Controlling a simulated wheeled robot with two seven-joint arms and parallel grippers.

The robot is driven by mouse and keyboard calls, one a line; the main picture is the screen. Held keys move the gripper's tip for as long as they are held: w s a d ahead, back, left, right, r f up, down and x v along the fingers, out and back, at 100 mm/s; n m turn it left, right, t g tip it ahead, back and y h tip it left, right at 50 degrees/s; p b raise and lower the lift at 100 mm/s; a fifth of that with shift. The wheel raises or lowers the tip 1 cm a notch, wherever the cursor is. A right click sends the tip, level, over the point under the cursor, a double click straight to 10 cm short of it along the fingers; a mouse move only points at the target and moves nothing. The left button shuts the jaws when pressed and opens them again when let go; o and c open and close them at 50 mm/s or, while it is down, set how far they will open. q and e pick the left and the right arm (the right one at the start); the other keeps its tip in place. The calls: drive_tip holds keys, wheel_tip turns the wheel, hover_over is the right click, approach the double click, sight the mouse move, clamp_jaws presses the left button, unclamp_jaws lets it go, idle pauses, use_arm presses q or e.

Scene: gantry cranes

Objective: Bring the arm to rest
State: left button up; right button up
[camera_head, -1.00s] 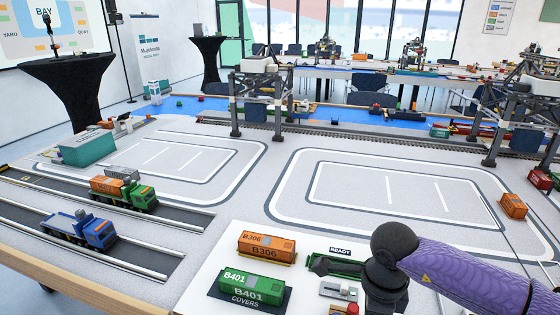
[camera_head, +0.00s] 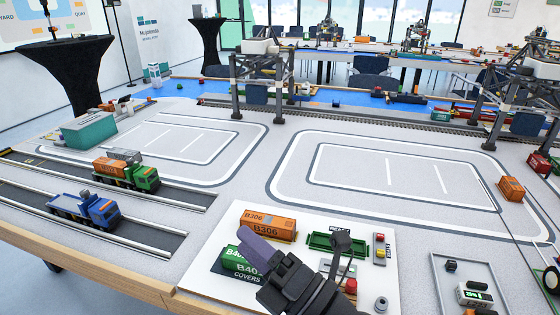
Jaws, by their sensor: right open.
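My right gripper (camera_head: 292,236) comes in from the bottom centre, dark, with its two fingers spread apart. It is empty and stands over the white board (camera_head: 235,215). The other finger overlaps the green cradle (camera_head: 318,243) by the READY label. Whether it touches either cannot be told. The orange container B306 (camera_head: 266,222) stands just behind the gripper on the board. My left gripper is not in view.
A grey tray (camera_head: 446,256) with small devices lies at the lower right. Toy trucks (camera_head: 126,172) stand at left. The marked yard (camera_head: 400,180) behind is mostly clear.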

drive_tip(key=s+d+f+m+h, duration=0.1)
drive_tip(key=d+f+m+h, duration=0.7)
drive_tip(key=m, duration=0.4)
drive_tip(key=s+d+f+m+h, duration=0.1)
drive_tip(key=d+f+m+h, duration=0.55)
drive_tip(key=m+h, duration=0.45)
drive_tip(key=s+d+f+m+g+y, duration=0.1)
drive_tip(key=s+d+f+m+g, duration=0.25)
drive_tip(key=s, duration=0.55)
drive_tip(key=s+f+m+g+y, duration=0.1)
drive_tip(key=s+f+m+g, duration=0.2)
drive_tip(key=s+f+g, duration=0.35)
drive_tip(key=s+d+f+g, duration=0.1)
drive_tip(key=s+f, duration=0.1)
drive_tip(key=f, duration=0.6)
drive_tip(key=s+f+g, duration=0.1)
drive_tip(key=s+f, duration=0.2)
drive_tip(key=f, duration=0.5)
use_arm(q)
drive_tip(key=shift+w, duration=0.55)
use_arm(e)
drive_tip(key=s+d+f+h, duration=0.1)
drive_tip(key=s+d+f, duration=0.3)
drive_tip(key=s+f, duration=0.6)
drive_tip(key=shift+s+d+f+n+g, duration=0.2)
drive_tip(key=shift+s+n+g, duration=0.25)
drive_tip(key=shift+s, duration=1.65)
